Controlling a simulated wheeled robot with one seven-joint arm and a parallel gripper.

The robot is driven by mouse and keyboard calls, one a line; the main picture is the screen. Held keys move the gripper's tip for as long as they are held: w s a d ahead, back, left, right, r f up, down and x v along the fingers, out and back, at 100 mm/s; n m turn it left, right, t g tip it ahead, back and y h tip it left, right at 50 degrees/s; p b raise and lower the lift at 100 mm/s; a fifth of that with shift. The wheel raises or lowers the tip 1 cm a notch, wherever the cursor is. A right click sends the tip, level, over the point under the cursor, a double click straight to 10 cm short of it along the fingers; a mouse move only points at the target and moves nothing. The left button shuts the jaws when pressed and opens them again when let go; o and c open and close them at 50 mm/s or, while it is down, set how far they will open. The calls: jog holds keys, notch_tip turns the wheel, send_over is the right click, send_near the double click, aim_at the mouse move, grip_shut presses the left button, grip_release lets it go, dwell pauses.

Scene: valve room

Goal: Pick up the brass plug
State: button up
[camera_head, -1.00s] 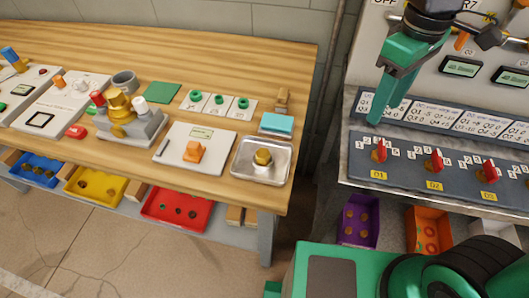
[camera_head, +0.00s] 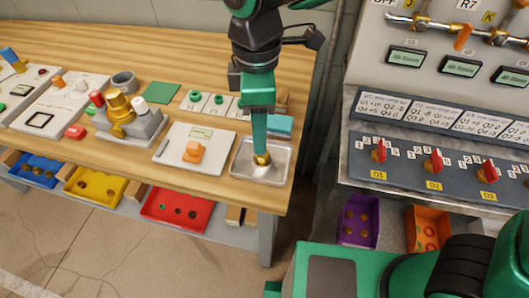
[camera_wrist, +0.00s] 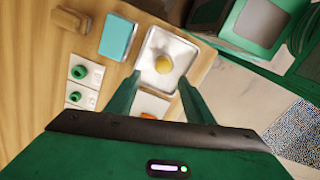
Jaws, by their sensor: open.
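The brass plug (camera_head: 262,160) stands in a shallow silver tray (camera_head: 241,168) near the right end of the wooden bench. In the wrist view the plug (camera_wrist: 163,64) shows as a yellow round top in the tray (camera_wrist: 182,48), ahead of and between my fingertips. My gripper (camera_wrist: 156,84) is open and empty there, with two green fingers apart. In the head view my gripper (camera_head: 260,150) hangs from above, its fingertips over the plug and hiding part of it. I cannot tell whether they touch it.
A cyan block (camera_head: 280,125) lies just behind the tray. A white board with an orange block (camera_head: 193,152) is to the left, and a row of green rings (camera_head: 195,96) stands behind it. A dial console (camera_head: 430,165) stands to the right across a gap.

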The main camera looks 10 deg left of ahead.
aim_at(263, 157)
jog(key=shift+s+d+f, duration=0.1)
jog(key=shift+d+f, duration=0.1)
jog(key=shift+f, duration=1.35)
jog(key=shift+s+d+f, duration=0.1)
jog(key=shift+d+f, duration=0.1)
jog(key=shift+f, duration=1.3)
grip_shut()
